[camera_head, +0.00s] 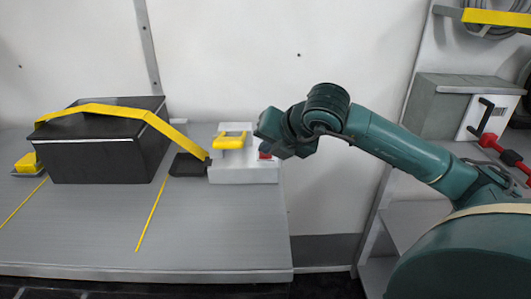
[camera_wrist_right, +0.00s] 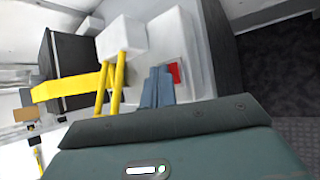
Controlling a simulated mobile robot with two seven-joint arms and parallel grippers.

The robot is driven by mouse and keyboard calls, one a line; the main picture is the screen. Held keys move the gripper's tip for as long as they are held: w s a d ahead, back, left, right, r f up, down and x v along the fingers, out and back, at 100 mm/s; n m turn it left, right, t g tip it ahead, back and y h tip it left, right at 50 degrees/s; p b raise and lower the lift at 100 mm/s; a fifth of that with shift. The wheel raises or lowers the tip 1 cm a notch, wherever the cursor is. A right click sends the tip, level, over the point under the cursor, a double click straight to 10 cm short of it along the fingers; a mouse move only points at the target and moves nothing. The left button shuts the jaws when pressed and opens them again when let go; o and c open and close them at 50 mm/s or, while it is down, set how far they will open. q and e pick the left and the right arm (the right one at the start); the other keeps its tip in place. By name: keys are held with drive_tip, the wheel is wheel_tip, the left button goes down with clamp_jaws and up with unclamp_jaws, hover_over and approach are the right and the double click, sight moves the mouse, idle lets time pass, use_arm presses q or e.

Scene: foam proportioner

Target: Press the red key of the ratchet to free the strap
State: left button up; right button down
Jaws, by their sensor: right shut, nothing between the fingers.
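The white ratchet (camera_head: 240,172) sits on the bench with a yellow handle (camera_head: 232,141) on top. Its red key (camera_head: 264,155) shows at its right end, partly hidden by my right gripper (camera_head: 268,146). The yellow strap (camera_head: 95,107) runs over the black box (camera_head: 95,158) and down toward the ratchet. In the right wrist view, the shut, empty fingers (camera_wrist_right: 157,86) are just left of the red key (camera_wrist_right: 174,73); whether they touch it I cannot tell. My left gripper is not in view.
The grey bench (camera_head: 200,235) is clear in front, with thin yellow lines. A yellow block (camera_head: 28,163) lies left of the box, and a dark flat piece (camera_head: 187,165) lies beside the ratchet. A grey unit (camera_head: 455,108) with a black crank stands at right.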

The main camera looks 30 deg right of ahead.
sight(269, 157)
drive_tip(key=shift+r+p, duration=0.35)
drive_tip(key=shift+r, duration=0.4)
drive_tip(key=shift+r+p, duration=1.6)
drive_tip(key=shift+r, duration=1)
drive_tip(key=shift+f, duration=0.1)
